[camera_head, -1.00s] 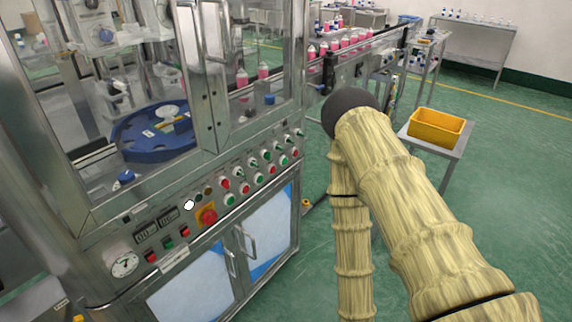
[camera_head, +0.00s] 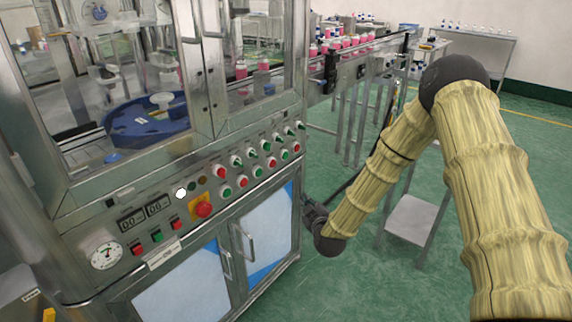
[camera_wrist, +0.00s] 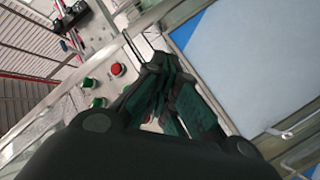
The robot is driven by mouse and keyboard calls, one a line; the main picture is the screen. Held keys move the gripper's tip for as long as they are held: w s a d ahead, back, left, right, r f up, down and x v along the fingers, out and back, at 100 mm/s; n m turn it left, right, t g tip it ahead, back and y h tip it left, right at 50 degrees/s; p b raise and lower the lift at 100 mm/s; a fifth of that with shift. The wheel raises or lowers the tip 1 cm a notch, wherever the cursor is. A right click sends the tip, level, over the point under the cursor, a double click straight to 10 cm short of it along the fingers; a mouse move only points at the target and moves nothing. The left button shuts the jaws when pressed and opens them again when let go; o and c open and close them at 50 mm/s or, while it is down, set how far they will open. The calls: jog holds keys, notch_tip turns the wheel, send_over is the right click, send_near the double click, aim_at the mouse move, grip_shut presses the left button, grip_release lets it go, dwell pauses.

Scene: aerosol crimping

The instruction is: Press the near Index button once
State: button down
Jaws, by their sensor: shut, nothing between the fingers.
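The machine's control panel (camera_head: 115,206) slopes across its front. It carries small red and green buttons, including a green one (camera_head: 157,236) between two red ones, and a longer row of green and red buttons (camera_head: 242,180) below switches. The labels are too small to read, so I cannot tell which is the near Index button. My gripper (camera_head: 308,203) is beside the panel's right end, low by the cabinet corner, fingers shut and empty. In the wrist view its fingertips (camera_wrist: 152,64) lie near a red button (camera_wrist: 117,69) and green buttons (camera_wrist: 90,82); I cannot judge contact.
A red emergency stop (camera_head: 203,208) on a yellow plate and a white round lamp (camera_head: 181,194) share the panel. Cabinet doors with handles (camera_head: 242,243) are below. A conveyor (camera_head: 355,68) with bottles runs behind; a small grey table (camera_head: 410,222) stands right. Green floor is open.

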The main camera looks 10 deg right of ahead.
aim_at(285, 155)
jog(key=w+d+r+t+h+b, duration=0.1)
jog(key=w+d+r+t+h, duration=0.1)
jog(key=w+d+r, duration=0.2)
notch_tip(285, 155, up, 4)
jog(key=shift+w+d+r+n+t+b, duration=0.1)
jog(key=shift+w+d+n+t+b, duration=0.25)
jog(key=shift+w, duration=0.6)
jog(key=shift+w+a, duration=0.1)
jog(key=shift+a, duration=0.1)
jog(key=w+a+b, duration=0.2)
jog(key=w+a, duration=0.3)
jog(key=w, duration=0.1)
jog(key=shift+w+a, duration=0.15)
jog(key=shift+w, duration=0.2)
jog(key=shift+w+a, duration=0.1)
jog(key=shift+w, duration=0.05)
dwell(0.6)
jog(key=shift+w+a, duration=0.2)
